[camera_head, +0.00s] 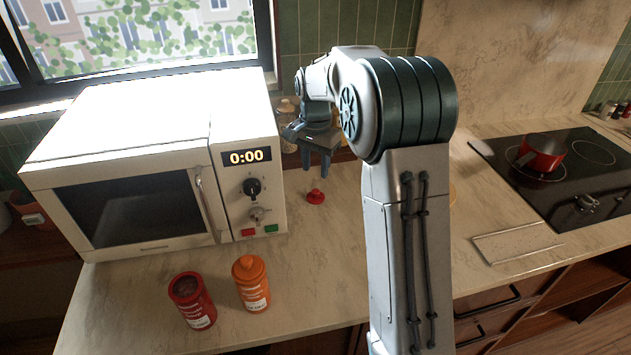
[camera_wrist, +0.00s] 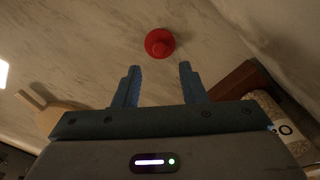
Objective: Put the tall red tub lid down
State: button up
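The red lid (camera_head: 316,197) lies on the counter to the right of the microwave, and it also shows in the wrist view (camera_wrist: 159,43). The tall red tub (camera_head: 192,300) stands open at the front left of the counter, its dark inside showing. My gripper (camera_head: 317,168) is above the counter behind the lid in the head view. In the wrist view (camera_wrist: 158,84) its two fingers are spread apart with nothing between them. The lid is beyond the fingertips, apart from them.
An orange tub (camera_head: 251,283) with its lid on stands right of the red tub. The white microwave (camera_head: 150,165) takes up the left of the counter. A hob (camera_head: 570,185) with a red pot (camera_head: 541,152) is at the right. Jars stand behind my gripper by the wall.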

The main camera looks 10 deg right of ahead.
jog(key=s+r+n, duration=0.2)
jog(key=s+r, duration=0.5)
jog(key=r, duration=0.1)
jog(key=s+f+n+t, duration=0.3)
jog(key=s+n, duration=0.4)
jog(key=s, duration=1.6)
jog(key=shift+f, duration=0.7)
jog(key=shift+s+a, duration=0.1)
jog(key=shift+s, duration=0.05)
